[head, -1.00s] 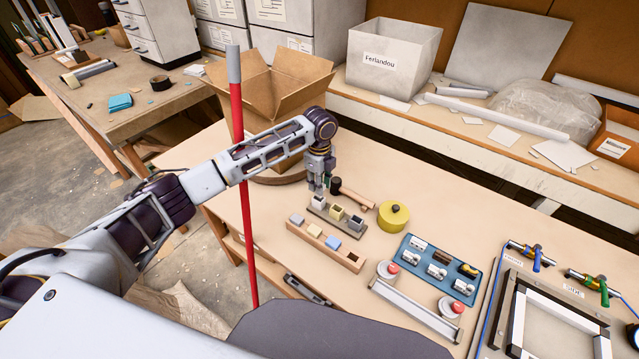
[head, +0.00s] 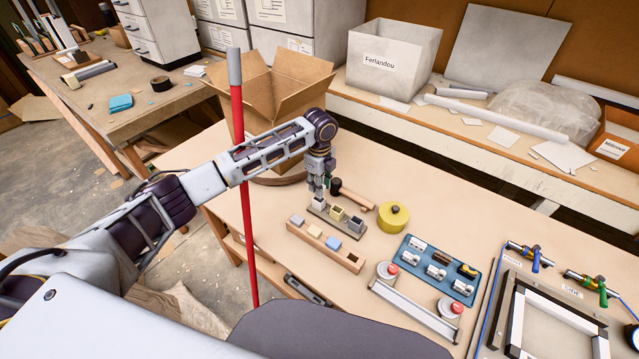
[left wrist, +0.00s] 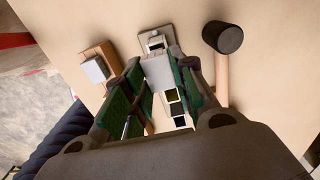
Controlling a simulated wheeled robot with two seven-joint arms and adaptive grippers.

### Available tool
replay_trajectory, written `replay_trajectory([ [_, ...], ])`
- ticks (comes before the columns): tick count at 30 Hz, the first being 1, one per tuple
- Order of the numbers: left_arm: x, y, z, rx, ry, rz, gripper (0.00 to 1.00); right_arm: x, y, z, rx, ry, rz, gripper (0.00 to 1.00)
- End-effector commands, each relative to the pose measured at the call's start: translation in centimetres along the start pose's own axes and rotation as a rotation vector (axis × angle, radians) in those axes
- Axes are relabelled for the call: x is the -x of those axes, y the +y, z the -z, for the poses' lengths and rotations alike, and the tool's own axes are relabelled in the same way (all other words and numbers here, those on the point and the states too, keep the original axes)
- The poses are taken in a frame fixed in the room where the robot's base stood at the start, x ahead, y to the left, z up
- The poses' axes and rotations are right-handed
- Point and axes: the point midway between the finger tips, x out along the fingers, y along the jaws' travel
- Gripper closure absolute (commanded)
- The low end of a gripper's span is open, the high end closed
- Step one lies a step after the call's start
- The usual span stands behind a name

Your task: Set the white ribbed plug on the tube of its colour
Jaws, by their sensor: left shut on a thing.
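My left gripper (head: 318,187) is shut on the white plug, a pale block (left wrist: 158,72) between the green finger pads in the left wrist view. Its ribs are too small to make out. In the head view the fingertips are just above the white tube (head: 319,203), at the left end of a small rack (head: 323,213). A yellowish tube (head: 337,213) and a grey one (head: 355,223) stand beside it in the row. The held block partly hides the rack in the left wrist view, so I cannot tell whether it touches the tube. My right gripper is not in view.
A wooden block (head: 347,261) with a grey plug (head: 296,219), a cream plug (head: 314,231) and a blue plug (head: 333,243) lies in front of the rack. A mallet (head: 356,196) lies close behind it. A yellow round tin (head: 393,217) stands to the right.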

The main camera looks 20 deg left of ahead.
Motion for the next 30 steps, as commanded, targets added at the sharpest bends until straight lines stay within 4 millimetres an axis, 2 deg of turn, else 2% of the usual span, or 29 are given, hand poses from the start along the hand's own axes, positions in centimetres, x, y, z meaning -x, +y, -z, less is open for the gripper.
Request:
replay_trajectory([
  [30, 0.02, -0.01, 0.03, 0.000, 0.000, 0.000, 0.90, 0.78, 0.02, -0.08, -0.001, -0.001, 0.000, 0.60],
])
